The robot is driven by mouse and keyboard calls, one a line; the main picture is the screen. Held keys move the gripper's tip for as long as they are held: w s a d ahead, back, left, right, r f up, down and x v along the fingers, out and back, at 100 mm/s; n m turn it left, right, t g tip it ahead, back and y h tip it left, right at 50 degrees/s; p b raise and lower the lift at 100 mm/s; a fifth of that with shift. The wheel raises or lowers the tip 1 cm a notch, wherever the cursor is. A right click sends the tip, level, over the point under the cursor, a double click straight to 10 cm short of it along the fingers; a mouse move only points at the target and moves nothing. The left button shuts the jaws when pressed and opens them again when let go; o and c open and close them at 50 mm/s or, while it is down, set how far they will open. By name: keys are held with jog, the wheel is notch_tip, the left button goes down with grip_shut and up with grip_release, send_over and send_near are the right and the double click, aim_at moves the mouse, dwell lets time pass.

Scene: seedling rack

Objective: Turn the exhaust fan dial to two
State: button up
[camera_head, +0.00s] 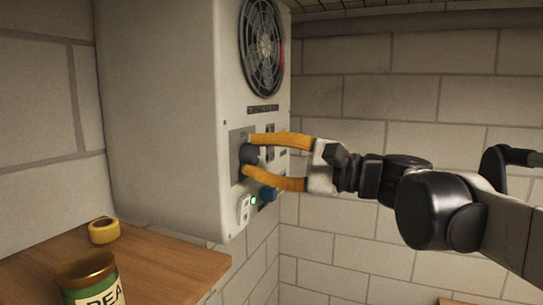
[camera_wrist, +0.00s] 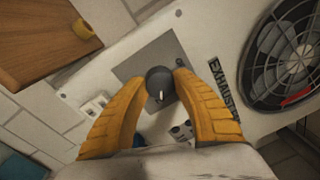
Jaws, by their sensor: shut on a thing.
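The exhaust fan dial (camera_wrist: 160,84) is a dark round knob with a pale pointer mark, on a grey plate (camera_wrist: 133,66) on the side of a white fan housing (camera_head: 165,110). In the head view the dial (camera_head: 249,153) sits between my fingertips, partly covered. My gripper (camera_head: 247,156) has orange fingers and is shut on the dial from both sides; the wrist view shows the same grip (camera_wrist: 162,88). The dial's number markings are too small or hidden to read.
The round fan grille (camera_head: 263,45) is above the dial, and a white switch with a green light (camera_head: 246,208) and a blue knob (camera_head: 267,194) are below. A wooden shelf (camera_head: 165,262) at lower left holds a yellow tape roll (camera_head: 104,230) and a labelled can (camera_head: 90,283).

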jog(key=o, duration=1.2)
jog(key=shift+a, duration=0.1)
jog(key=shift+o, duration=0.2)
jog(key=r+v, duration=0.1)
jog(key=v, duration=1.1)
jog(key=shift+f, duration=0.45)
jog(key=s+d+f+n+h+b, duration=0.1)
jog(key=s+f+h+b, duration=0.15)
jog(key=f+b, duration=0.7)
jog(key=s+f+n+h+b, duration=0.1)
jog(key=s+f+h+b, duration=0.15)
jog(key=f, duration=1.45)
jog(key=s+d+f+n+h+b, duration=0.15)
jog(key=f+h+b, duration=0.35)
jog(key=f, duration=0.8)
jog(key=s+d+f+n+h+b, duration=0.1)
jog(key=d+f+b, duration=0.3)
jog(key=f, duration=0.6)
jog(key=s+d+f+n+h+b, duration=0.2)
jog(key=s+d+f+h+b, duration=0.1)
jog(key=f+b, duration=0.4)
jog(key=s+d+f+n+h+b, duration=0.2)
jog(key=d+f+b, duration=0.3)
jog(key=f, duration=0.8)
jog(key=shift+d+h+b, duration=0.15)
jog(key=shift+h+b, duration=0.25)
jog(key=shift+h, duration=0.4)
